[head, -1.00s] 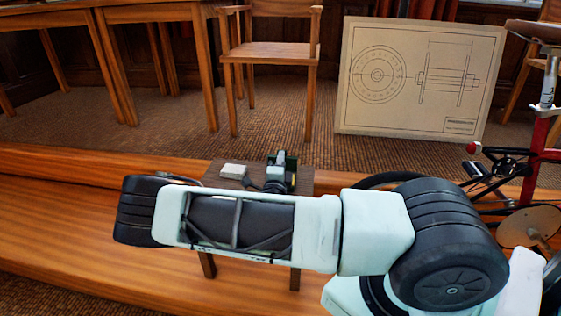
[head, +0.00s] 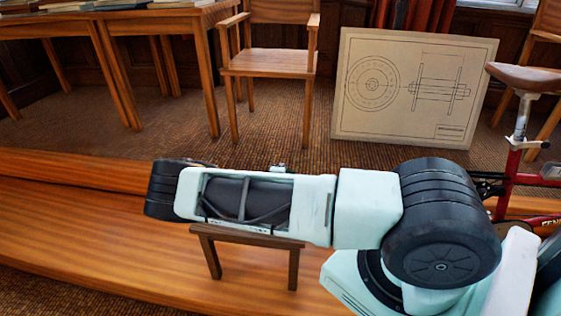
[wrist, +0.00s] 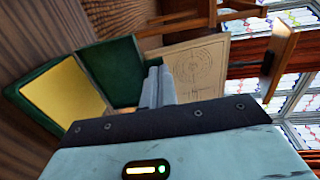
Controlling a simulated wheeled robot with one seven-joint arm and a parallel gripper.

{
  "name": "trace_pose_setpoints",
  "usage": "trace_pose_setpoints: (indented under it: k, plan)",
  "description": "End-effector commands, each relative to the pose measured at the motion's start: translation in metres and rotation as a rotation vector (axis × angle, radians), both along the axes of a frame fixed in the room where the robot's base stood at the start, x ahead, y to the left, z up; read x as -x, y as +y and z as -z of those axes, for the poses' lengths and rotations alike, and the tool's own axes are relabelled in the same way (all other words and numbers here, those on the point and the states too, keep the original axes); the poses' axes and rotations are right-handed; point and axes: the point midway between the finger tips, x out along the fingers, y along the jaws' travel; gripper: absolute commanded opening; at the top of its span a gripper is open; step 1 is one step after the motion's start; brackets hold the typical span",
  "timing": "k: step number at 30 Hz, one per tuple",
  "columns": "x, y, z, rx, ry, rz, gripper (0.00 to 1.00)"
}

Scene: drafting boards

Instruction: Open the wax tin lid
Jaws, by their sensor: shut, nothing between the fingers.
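The wax tin (wrist: 22,90) is dark green and shows at the left of the wrist view, with a flat yellow wax surface (wrist: 62,97) exposed. Its green lid (wrist: 112,70) stands open from the tin, its plain face toward the camera. How far back it leans is hard to judge. My gripper (wrist: 158,72) has its two grey fingers together and empty, just right of the lid's edge. I cannot tell whether they touch it. In the head view my arm hides the tin and most of the gripper.
A small wooden stand (head: 250,237) is behind my arm, on a wooden step (head: 80,215). A drawing board (head: 413,90) leans behind, left of a red bicycle (head: 507,185). A chair (head: 272,62) and tables (head: 150,15) stand farther back.

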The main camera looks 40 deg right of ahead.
Motion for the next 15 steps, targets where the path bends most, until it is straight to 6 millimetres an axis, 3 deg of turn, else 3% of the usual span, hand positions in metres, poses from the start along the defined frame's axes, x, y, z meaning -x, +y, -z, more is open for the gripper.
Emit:
trace_pose_setpoints:
  k: [1, 15]
  plan:
    - [-0.001, -0.003, -0.007, -0.019, 0.015, 0.002, 0.0]
    - [-0.01, -0.013, -0.002, -0.046, 0.036, 0.001, 0.0]
